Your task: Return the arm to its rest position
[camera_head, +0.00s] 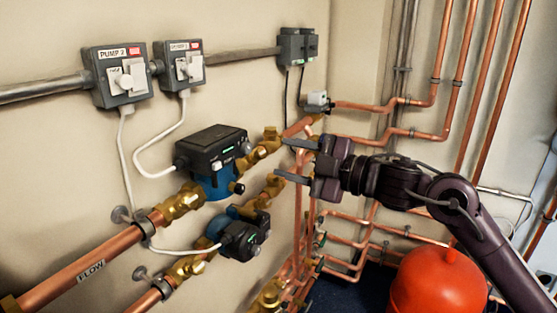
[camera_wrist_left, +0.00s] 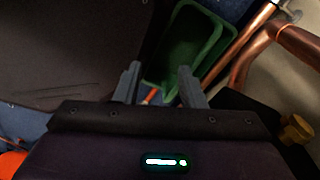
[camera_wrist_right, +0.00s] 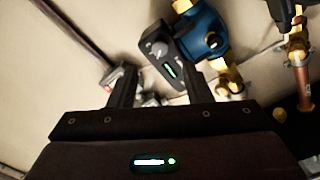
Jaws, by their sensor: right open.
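My right arm (camera_head: 475,225) reaches in from the right in the head view. Its gripper (camera_head: 285,159) is open and empty, with its fingertips in front of the brass valves right of the pumps. In the right wrist view the right gripper (camera_wrist_right: 160,73) has its fingers apart, with a pump's dark control box (camera_wrist_right: 162,53) behind them. My left arm is outside the head view. In the left wrist view the left gripper (camera_wrist_left: 158,70) has its fingers apart with nothing held, above a green tray (camera_wrist_left: 190,48).
The upper pump (camera_head: 212,160) and lower pump (camera_head: 240,235) sit on copper pipes along the wall. Two switch boxes (camera_head: 115,75) hang above. Vertical copper pipes (camera_head: 455,85) and a red vessel (camera_head: 435,285) stand near my right arm.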

